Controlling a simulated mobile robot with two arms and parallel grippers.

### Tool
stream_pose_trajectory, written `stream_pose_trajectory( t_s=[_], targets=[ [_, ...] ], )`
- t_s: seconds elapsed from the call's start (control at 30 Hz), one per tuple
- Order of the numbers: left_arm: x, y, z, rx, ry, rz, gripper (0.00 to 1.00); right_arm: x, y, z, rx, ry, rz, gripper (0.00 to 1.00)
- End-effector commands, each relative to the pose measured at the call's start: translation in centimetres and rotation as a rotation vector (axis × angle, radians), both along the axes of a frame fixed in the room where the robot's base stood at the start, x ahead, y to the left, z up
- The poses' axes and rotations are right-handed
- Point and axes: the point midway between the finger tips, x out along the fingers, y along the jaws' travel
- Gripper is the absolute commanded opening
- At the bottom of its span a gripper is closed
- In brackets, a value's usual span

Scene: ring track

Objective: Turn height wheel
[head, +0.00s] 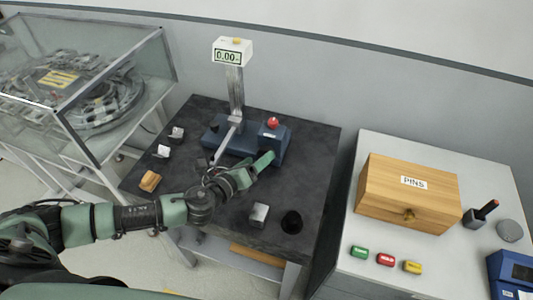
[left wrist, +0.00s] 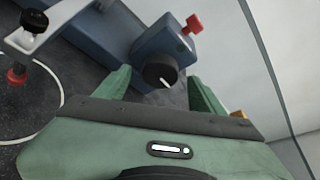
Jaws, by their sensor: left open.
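The height gauge has a blue base (head: 240,143), a metal column (head: 235,92) and a display (head: 230,55) reading 0.00. In the left wrist view a round black wheel (left wrist: 160,70) with a white mark sits on the side of the blue housing (left wrist: 157,42). I take it for the height wheel; in the head view my gripper hides it. My left gripper (head: 261,166) is at the housing's front side. Its open green fingers stand on either side of the wheel in the left wrist view (left wrist: 160,78); contact cannot be told. My right gripper is out of view.
A red knob (head: 272,123) tops the housing. A wooden PINS box (head: 407,193) and coloured blocks are on the right table. A glass case (head: 75,80) stands left.

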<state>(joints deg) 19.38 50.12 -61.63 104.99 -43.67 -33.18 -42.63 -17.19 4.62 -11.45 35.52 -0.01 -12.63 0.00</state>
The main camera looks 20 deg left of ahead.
Motion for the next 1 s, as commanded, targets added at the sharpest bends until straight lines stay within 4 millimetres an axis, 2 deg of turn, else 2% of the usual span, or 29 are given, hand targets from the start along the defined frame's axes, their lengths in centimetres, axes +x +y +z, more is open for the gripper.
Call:
stream_pose_trajectory(
  t_s=[0.1,0.23,0.57,0.6,0.8,0.83,1.0],
  targets=[
    [1.8,-0.6,-0.4,-0.001,0.0,0.0,0.69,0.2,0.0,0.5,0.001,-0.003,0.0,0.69],
    [3.0,-0.9,-0.9,-0.001,0.001,0.001,0.69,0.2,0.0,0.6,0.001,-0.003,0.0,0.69],
    [3.5,-1.1,-1.2,-0.004,0.002,0.001,0.69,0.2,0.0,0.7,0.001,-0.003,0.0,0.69],
    [3.5,-1.1,-1.2,-0.004,0.002,0.001,0.67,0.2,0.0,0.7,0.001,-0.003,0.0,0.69],
    [3.5,-1.1,-1.2,-0.003,0.002,0.001,0.11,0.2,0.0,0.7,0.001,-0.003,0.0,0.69],
    [3.5,-1.1,-1.2,-0.003,0.002,0.001,0.07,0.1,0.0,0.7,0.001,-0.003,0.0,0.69],
    [3.5,-1.1,-1.3,-0.013,0.003,0.002,0.07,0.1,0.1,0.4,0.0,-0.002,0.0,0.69]
  ],
)
